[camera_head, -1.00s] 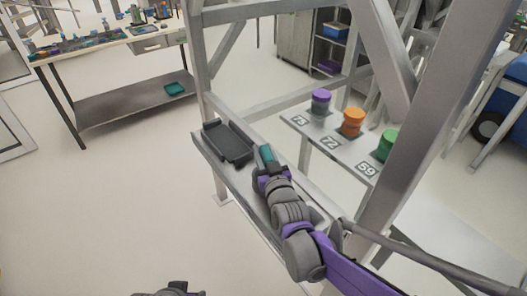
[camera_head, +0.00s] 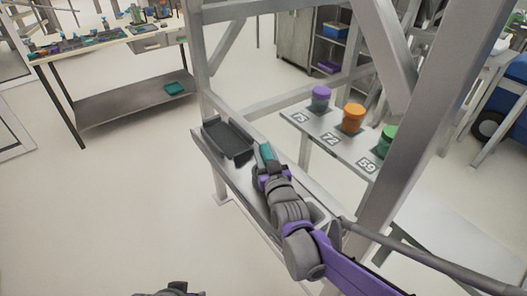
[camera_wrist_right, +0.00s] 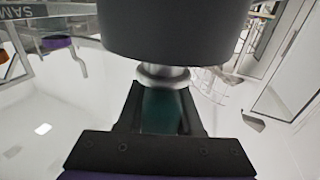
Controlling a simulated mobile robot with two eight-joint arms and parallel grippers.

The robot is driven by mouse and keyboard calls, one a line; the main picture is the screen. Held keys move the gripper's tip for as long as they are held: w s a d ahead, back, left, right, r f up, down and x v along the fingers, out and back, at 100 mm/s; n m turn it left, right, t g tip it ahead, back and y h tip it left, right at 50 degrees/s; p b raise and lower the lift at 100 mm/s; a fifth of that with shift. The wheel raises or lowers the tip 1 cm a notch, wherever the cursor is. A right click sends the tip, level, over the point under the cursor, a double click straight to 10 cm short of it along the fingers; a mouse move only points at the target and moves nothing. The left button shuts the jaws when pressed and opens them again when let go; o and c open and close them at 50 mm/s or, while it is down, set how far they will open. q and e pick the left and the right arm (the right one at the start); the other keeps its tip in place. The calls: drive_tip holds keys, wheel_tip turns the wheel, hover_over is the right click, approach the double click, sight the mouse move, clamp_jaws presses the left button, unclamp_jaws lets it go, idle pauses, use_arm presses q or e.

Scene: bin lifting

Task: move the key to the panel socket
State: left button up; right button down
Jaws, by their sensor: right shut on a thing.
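My right gripper (camera_head: 268,166) is at the narrow grey ledge, reaching in from the lower right. It is shut on a teal piece, which I take to be the key (camera_head: 266,152), at its fingertips. In the right wrist view the teal of the key (camera_wrist_right: 162,112) shows between the two dark fingers. A metal collar (camera_wrist_right: 162,76) and a wide dark cylinder (camera_wrist_right: 175,30) lie beyond it there; I cannot tell whether they belong to the key. I cannot make out the panel socket. My left gripper is not clearly in view.
A dark tray (camera_head: 229,139) sits on the ledge (camera_head: 246,178), just left of my right gripper. Purple (camera_head: 320,99), orange (camera_head: 352,118) and green (camera_head: 386,140) canisters stand on a shelf marked 73, 72 and 59. Grey frame posts (camera_head: 427,130) rise around them. Floor at left is open.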

drive_tip(key=shift+s+f, duration=0.15)
drive_tip(key=shift+f, duration=0.5)
unclamp_jaws()
drive_tip(key=shift+w+a+r+p, duration=0.1)
drive_tip(key=shift+w+r+p, duration=0.2)
drive_tip(key=shift+r+p, duration=0.6)
wheel_tip(320, 180, up, 2)
drive_tip(key=shift+s+r+p, duration=0.1)
drive_tip(key=shift+p, duration=0.6)
drive_tip(key=shift+r+p, duration=1.8)
drive_tip(key=shift+r, duration=0.8)
drive_tip(key=shift+f, duration=0.1)
